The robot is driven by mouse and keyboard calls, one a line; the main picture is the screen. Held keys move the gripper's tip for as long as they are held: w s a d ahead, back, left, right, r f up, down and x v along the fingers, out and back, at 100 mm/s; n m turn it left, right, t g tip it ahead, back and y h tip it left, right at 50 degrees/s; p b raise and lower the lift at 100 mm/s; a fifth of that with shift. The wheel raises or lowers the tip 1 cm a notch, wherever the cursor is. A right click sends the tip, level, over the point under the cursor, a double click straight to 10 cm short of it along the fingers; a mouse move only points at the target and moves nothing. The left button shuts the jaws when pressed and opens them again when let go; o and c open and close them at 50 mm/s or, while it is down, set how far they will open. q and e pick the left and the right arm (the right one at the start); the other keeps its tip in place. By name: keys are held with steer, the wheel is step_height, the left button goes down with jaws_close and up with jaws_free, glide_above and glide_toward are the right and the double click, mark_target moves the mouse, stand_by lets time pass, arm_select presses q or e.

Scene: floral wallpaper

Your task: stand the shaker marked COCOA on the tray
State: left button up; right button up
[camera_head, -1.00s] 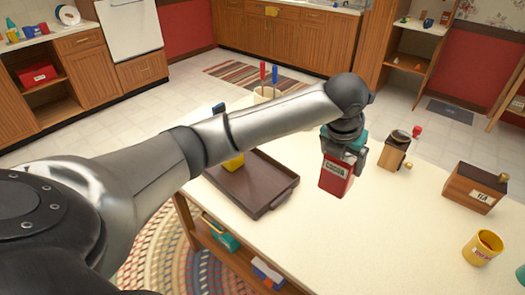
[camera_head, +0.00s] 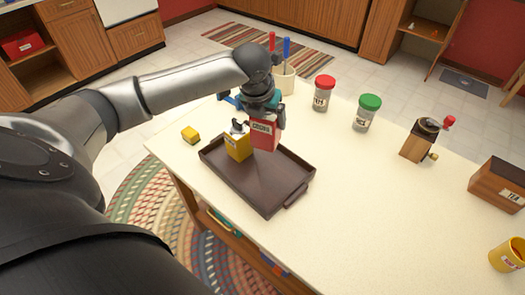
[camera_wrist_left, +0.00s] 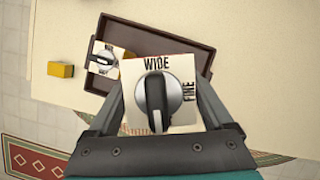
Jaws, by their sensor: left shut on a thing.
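My left gripper (camera_head: 263,112) is shut on the red shaker (camera_head: 264,134), whose pale label seems to read COCOA. The shaker is upright over the back part of the dark brown tray (camera_head: 268,198); whether its base touches the tray I cannot tell. In the left wrist view the held shaker's pale top (camera_wrist_left: 181,72) shows a dial and the words WIDE and FINE, between the fingers. A yellow shaker (camera_head: 238,147) stands on the tray just left of the red one. My right gripper is not in view.
A small yellow block (camera_head: 190,135) lies left of the tray. Behind are a utensil crock (camera_head: 284,84), a red-lidded jar (camera_head: 323,95) and a green-lidded jar (camera_head: 367,112). A grinder (camera_head: 419,142), tea box (camera_head: 497,185) and yellow mug (camera_head: 507,254) stand right. The tray's front half is clear.

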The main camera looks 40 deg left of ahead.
mark_target(261, 144)
arm_select(q)
step_height(261, 144, down, 15)
steer(key=b, duration=0.3)
steer(key=shift+r, duration=0.25)
steer(key=o, duration=1.3)
steer(key=shift+r, duration=0.3)
steer(key=p+v, duration=0.3)
steer(key=v, duration=0.8)
steer(key=shift+s+r, duration=0.15)
steer(key=shift+s, duration=0.1)
